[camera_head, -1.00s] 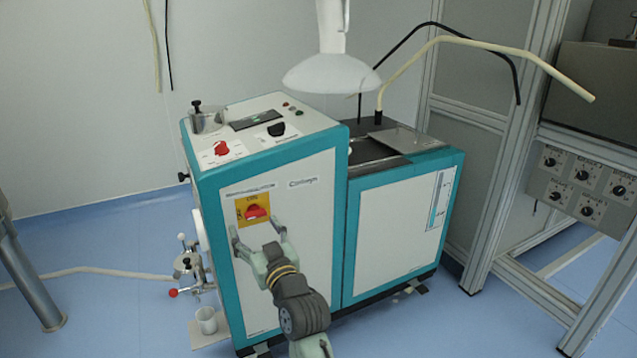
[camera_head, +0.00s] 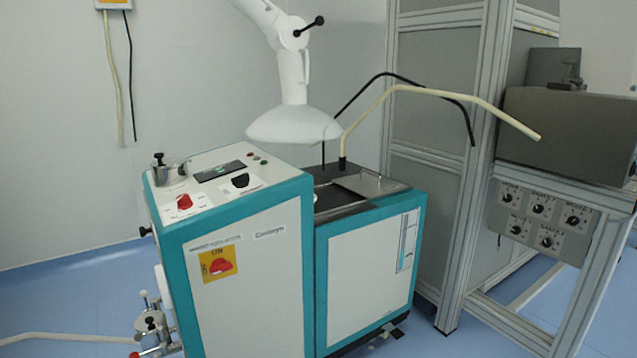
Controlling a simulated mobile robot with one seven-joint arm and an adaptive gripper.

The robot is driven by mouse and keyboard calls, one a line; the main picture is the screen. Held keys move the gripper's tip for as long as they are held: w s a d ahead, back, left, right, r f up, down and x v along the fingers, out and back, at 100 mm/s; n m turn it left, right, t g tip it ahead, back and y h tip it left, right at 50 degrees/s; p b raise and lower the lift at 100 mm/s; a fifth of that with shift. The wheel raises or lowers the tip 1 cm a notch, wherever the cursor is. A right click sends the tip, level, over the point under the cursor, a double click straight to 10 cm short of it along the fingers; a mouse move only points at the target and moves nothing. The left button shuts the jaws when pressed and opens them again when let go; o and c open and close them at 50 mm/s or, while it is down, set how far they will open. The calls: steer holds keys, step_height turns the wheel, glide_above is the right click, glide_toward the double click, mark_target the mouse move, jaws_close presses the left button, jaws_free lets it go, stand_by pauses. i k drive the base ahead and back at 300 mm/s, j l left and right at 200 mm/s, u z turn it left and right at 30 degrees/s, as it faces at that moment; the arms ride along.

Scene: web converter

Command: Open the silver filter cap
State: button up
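A small silver round cap (camera_head: 168,174) with a dark knob stands at the back left corner of the machine's top panel. It looks like the silver filter cap and appears closed, seated on the panel. The teal and white machine (camera_head: 250,278) stands at centre left. My gripper is not in view, so its position relative to the cap cannot be seen.
A red knob (camera_head: 184,201) and a black switch (camera_head: 240,180) sit near the cap. A white extraction hood (camera_head: 293,126) hangs above the machine. Bent hoses (camera_head: 440,93) rise behind it. A metal frame (camera_head: 470,200) stands at right.

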mark_target(169, 162)
steer(key=i+j, duration=0.3)
steer(key=j, duration=0.15)
steer(key=i+j, duration=0.3)
steer(key=j, duration=0.15)
steer(key=i+j, duration=0.3)
steer(key=j, duration=0.15)
